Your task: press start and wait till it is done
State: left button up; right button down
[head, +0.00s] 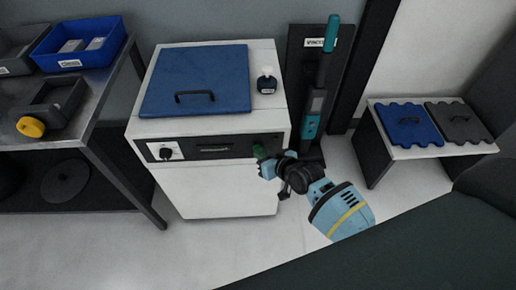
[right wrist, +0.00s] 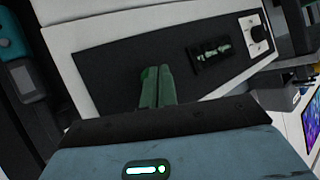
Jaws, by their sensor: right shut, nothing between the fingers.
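The white machine (head: 220,190) stands against the wall, with a blue lid (head: 197,75) that lies shut on top. Its dark front panel (head: 235,147) carries a white dial (head: 165,152) on the left and a small lit display (head: 214,149). The display also shows in the right wrist view (right wrist: 211,53). My right gripper (head: 259,152) is at the right part of the panel. Its green fingers (right wrist: 157,88) are shut and empty, pointing at the panel. I cannot tell whether they touch it. No start button shows clearly; the fingers may hide it. My left gripper is out of view.
A small dark bottle (head: 267,84) stands on the machine's top right. A metal table (head: 98,95) with a blue bin (head: 80,47) is at left. A teal-handled tool (head: 331,35) stands right of the machine. A low bench (head: 405,152) holds blue and dark lids.

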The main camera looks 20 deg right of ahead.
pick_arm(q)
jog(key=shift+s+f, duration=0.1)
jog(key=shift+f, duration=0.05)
pick_arm(e)
jog(key=shift+w+d, duration=0.1)
jog(key=shift+w, duration=0.25)
jog(key=shift+s, duration=0.15)
dwell(0.5)
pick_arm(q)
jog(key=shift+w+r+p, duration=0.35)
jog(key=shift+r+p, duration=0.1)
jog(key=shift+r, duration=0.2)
pick_arm(e)
jog(key=shift+s+a, duration=0.25)
jog(key=shift+s, duration=0.45)
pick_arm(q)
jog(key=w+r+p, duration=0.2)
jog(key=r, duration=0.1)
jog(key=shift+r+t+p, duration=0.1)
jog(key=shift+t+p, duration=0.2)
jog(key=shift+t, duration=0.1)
pick_arm(e)
jog(key=s, duration=0.2)
jog(key=s+a, duration=0.1)
jog(key=s, duration=0.1)
jog(key=shift+s+a, duration=0.2)
jog(key=shift+s, duration=0.2)
jog(key=shift+s, duration=0.1)
